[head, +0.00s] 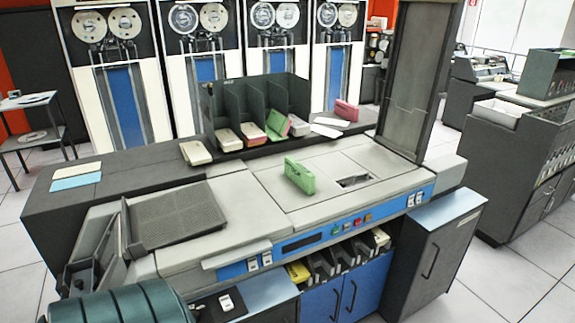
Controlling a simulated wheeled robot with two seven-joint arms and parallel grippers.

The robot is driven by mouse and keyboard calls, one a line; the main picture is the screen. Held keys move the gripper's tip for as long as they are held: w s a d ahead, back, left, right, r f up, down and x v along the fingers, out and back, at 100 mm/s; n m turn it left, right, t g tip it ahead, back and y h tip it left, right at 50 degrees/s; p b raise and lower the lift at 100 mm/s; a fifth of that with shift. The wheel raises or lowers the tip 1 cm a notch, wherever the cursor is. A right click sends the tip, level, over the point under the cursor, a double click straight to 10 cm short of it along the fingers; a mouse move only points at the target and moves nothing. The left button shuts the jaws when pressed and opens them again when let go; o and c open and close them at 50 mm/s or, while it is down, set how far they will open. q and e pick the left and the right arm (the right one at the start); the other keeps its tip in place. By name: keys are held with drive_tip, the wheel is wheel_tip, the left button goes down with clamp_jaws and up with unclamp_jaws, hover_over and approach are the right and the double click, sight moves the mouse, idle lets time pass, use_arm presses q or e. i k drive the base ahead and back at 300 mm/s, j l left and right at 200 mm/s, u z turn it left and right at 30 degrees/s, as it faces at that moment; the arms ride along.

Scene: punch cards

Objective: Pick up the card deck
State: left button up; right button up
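A green card deck (299,176) stands on edge, slightly tilted, on the light grey top of the card machine (266,183), left of a small dark opening. Other decks are in view too: a pink one (346,110) behind the machine's top, a cream one (195,152) on the dark surface at the left, and several white, green and pink ones in or at the front of the dark divided rack (232,100). I cannot tell which deck the task names. Neither of my grippers shows in the head view.
A tall grey panel (416,75) rises at the machine's back right. A sloped ribbed tray (172,215) lies at its left. Blue and cream cards (77,182) lie on the dark top. A grey cabinet (440,250) stands at the right. The machine's top around the green deck is mostly clear.

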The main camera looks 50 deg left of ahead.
sight(303, 177)
drive_tip(key=i+l+u, duration=0.2)
drive_tip(key=i+u, duration=0.3)
drive_tip(key=i+l+u, duration=0.35)
drive_tip(key=u, duration=0.15)
drive_tip(key=i+l+u, duration=0.3)
drive_tip(key=l+u, duration=0.2)
drive_tip(key=i+l+u, duration=0.2)
drive_tip(key=l, duration=0.4)
drive_tip(key=l+u, duration=0.25)
drive_tip(key=l, duration=0.35)
drive_tip(key=i+l+u, duration=0.2)
drive_tip(key=l, duration=0.45)
drive_tip(key=k+j, duration=0.05)
drive_tip(key=k, duration=0.05)
